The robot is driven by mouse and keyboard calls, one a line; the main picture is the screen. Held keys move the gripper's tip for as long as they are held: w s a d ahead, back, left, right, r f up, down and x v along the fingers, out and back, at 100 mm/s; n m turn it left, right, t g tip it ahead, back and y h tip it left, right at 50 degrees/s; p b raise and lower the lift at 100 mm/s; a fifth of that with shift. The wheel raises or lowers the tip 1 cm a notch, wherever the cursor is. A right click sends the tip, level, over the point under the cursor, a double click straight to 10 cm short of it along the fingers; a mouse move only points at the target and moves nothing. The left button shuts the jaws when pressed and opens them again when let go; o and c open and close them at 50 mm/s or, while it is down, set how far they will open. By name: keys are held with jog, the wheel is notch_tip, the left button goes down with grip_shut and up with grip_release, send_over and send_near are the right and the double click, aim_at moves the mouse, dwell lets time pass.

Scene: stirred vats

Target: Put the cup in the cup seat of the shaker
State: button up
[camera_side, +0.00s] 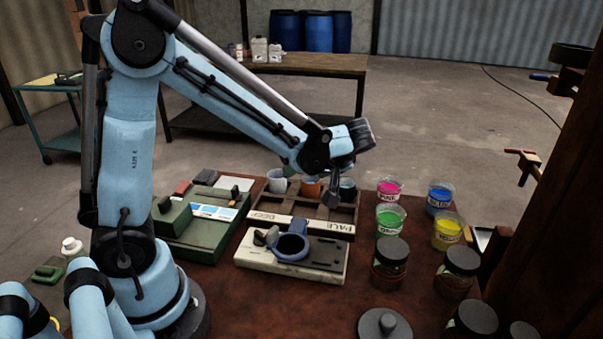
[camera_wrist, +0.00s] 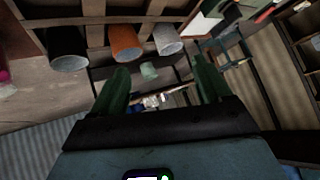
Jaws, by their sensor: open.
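Three cups stand in a wooden rack (camera_side: 262,212) with labels reading DEEP and PALE: a pale grey cup (camera_side: 277,181), an orange cup (camera_side: 311,187) and a dark cup (camera_side: 348,189). The wrist view also shows the pale cup (camera_wrist: 167,40), the orange cup (camera_wrist: 125,43) and the dark cup (camera_wrist: 67,48). The shaker (camera_side: 320,265) has a white base and a blue ring-shaped cup seat (camera_side: 292,246), which looks empty. My gripper (camera_side: 335,196) is above the rack's right part, close to the dark cup. Its green fingers (camera_wrist: 163,80) are apart, with no cup between them.
A green device (camera_side: 205,225) stands left of the rack and shaker. Pink (camera_side: 389,188), green (camera_side: 390,218), blue (camera_side: 439,197) and yellow (camera_side: 447,230) paint tubs stand at right. Dark-lidded jars (camera_side: 390,262) stand in front of them. The tabletop before the shaker is mostly clear.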

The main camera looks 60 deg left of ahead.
jog(key=s+d+r+m+t+h, duration=0.1)
jog(key=s+d+m+t+h, duration=0.1)
jog(key=d+m+h, duration=0.1)
jog(key=s+d+m+t+h, duration=0.2)
jog(key=d+m+h, duration=0.1)
jog(key=m, duration=0.3)
jog(key=s+d+r+m+t+h, duration=0.1)
jog(key=s+d+m+t+h, duration=0.1)
jog(key=d+m, duration=0.2)
jog(key=shift+s+r+m+t+h, duration=0.3)
jog(key=shift+s+m+h, duration=0.1)
jog(key=shift+o, duration=0.5)
jog(key=shift+s+d+r+m+t, duration=0.1)
jog(key=shift+s+d+m+t, duration=0.05)
jog(key=shift+d+m+t, duration=0.2)
